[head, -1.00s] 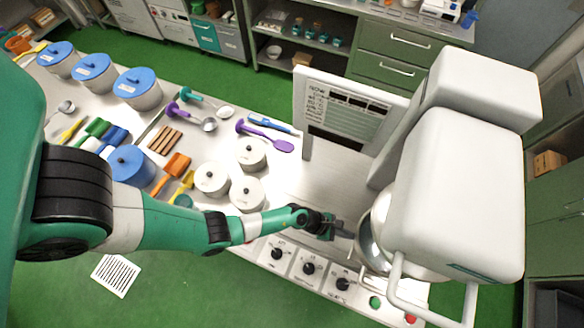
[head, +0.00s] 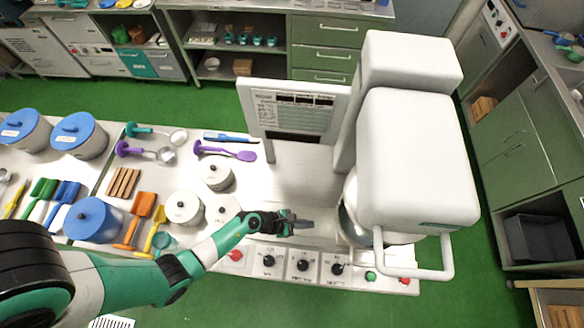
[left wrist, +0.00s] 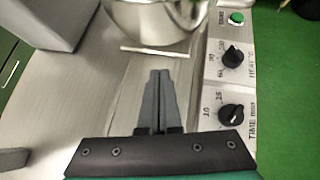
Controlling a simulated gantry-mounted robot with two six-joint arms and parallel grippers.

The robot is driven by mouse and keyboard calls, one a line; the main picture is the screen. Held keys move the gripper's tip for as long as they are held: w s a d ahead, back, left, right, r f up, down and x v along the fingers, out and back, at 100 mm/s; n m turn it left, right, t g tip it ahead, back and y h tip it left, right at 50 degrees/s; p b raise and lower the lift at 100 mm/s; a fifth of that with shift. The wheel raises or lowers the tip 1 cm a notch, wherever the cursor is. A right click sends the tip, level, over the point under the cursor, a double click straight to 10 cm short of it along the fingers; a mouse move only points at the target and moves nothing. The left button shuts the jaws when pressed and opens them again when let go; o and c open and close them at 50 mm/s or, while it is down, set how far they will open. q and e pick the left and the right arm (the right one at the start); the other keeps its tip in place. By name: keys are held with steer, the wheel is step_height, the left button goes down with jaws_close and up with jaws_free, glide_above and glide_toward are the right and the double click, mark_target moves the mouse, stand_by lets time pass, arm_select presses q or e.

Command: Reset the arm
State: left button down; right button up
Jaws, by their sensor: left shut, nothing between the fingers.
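My left gripper (head: 308,224) is shut and empty. In the head view it is above the machine's steel base, just behind the row of knobs and left of the mixing bowl (head: 350,222). In the left wrist view its closed fingers (left wrist: 160,74) point toward the bowl (left wrist: 158,22), with a gap between them. The left arm (head: 140,278) reaches in from the lower left. My right gripper does not show in either view.
The white mixer head (head: 415,160) with its grey handle (head: 415,272) stands to the right. The control panel (head: 285,262) runs along the front. White lidded pots (head: 185,208), blue-lidded pots (head: 78,135) and utensils (head: 228,152) fill the left. A display board (head: 292,108) stands behind.

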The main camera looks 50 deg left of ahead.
arm_select(q)
steer(key=v, duration=0.5)
steer(key=shift+s+p, duration=0.1)
steer(key=shift+p, duration=0.3)
